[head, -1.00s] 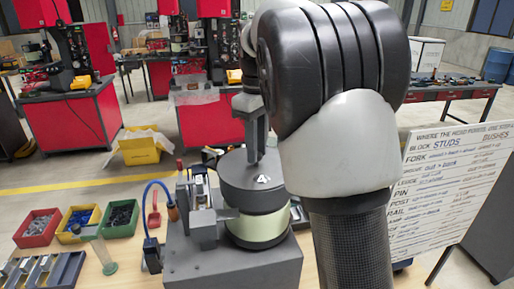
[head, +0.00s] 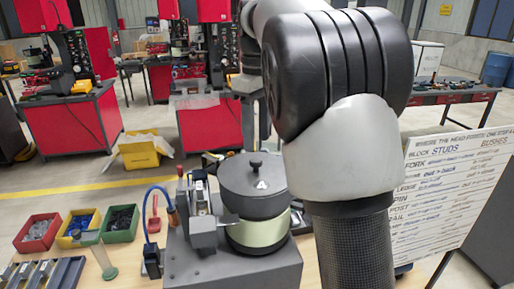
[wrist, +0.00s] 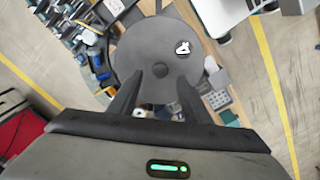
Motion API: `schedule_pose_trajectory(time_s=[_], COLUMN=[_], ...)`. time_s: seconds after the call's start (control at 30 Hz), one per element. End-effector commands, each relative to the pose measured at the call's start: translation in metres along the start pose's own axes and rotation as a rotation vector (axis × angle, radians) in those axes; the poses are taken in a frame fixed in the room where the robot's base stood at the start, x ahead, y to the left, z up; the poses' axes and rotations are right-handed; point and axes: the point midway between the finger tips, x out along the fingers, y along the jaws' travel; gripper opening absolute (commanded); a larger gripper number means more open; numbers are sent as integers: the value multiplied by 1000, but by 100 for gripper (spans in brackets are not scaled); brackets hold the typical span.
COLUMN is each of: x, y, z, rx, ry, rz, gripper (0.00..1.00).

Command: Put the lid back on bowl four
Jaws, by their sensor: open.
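Bowl four (head: 257,232) is a round drum with a pale green band, standing on a grey base unit on the bench. Its dark grey lid (head: 232,178), marked 4 with a small black knob (head: 254,163), lies level on top. No clear gap shows between lid and bowl in the head view. In the wrist view the lid (wrist: 140,48) is seen from above. My gripper (wrist: 160,82) is open and empty over it, its two fingers apart on either side of the knob in the picture. In the head view the fingers are hard to make out beside my arm.
A grey fixture (head: 201,222) stands close against the bowl's left side. Red (head: 38,232), yellow (head: 78,226) and green (head: 120,222) parts bins stand at left. A written board (head: 450,190) stands at right. Air above the lid is free.

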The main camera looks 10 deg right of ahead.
Motion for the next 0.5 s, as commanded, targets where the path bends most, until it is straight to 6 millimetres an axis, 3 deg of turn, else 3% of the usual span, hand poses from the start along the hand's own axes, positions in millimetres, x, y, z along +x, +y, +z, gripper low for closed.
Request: schedule_pose_trajectory(time_s=[0.03,0.2,0.5], x=[-14,-46,-65], y=[1,1,0], z=[0,0,0], rx=[0,1,2], ry=[2,1,0], rz=[3,2,-1], gripper=[44,44,44])
